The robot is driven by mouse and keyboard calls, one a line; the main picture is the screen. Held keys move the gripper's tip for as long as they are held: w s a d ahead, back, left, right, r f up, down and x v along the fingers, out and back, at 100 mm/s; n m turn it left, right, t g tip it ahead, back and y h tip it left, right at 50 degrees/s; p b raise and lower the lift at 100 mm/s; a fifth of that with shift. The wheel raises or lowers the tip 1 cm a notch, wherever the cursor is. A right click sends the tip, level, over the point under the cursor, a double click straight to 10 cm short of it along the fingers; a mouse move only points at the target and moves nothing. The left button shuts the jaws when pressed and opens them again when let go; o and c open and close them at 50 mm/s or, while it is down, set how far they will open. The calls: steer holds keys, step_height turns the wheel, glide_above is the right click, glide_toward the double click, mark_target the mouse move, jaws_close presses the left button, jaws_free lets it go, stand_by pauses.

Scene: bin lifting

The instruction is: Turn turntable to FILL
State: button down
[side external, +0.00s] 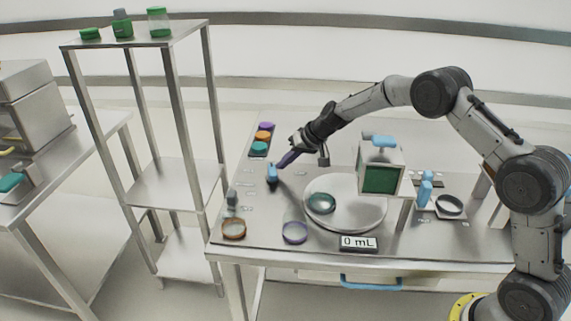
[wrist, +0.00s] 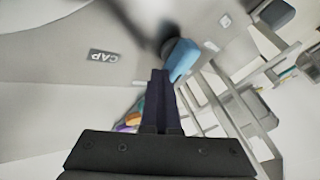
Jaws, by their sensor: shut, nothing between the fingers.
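The turntable (side external: 362,218) is a pale round disc on the bench, with a teal-green round dish (side external: 320,202) on its left part. A blue handle (side external: 272,172) on a dark base stands left of the turntable. My gripper (side external: 281,163) is shut and empty, its dark fingers pointing down beside the top of this handle. In the wrist view the fingertips (wrist: 160,73) lie close beside the blue handle (wrist: 182,60); whether they touch it I cannot tell. A small label reading CAP (wrist: 103,56) shows on the surface there. I cannot read a FILL label.
A box with a green front (side external: 380,179) stands over the turntable's back right, and a 0 mL display (side external: 358,243) sits at the front. Purple, orange and teal lids (side external: 263,137) lie at the back left. Orange and purple rings (side external: 295,232) lie near the front edge.

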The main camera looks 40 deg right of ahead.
steer(key=n+g+y, duration=0.1)
steer(key=n, duration=0.1)
steer(key=w+n+g+y, duration=0.1)
steer(key=n, duration=0.1)
steer(key=w+n+y, duration=0.1)
steer(key=n, duration=0.1)
steer(key=shift+w+g, duration=0.1)
steer(key=shift+g, duration=0.3)
steer(key=shift+w+a, duration=0.15)
steer(key=shift+a, duration=0.05)
steer(key=shift+w+a, duration=0.1)
steer(key=shift+w, duration=0.1)
steer(key=shift+s+a, duration=0.1)
stand_by(0.3)
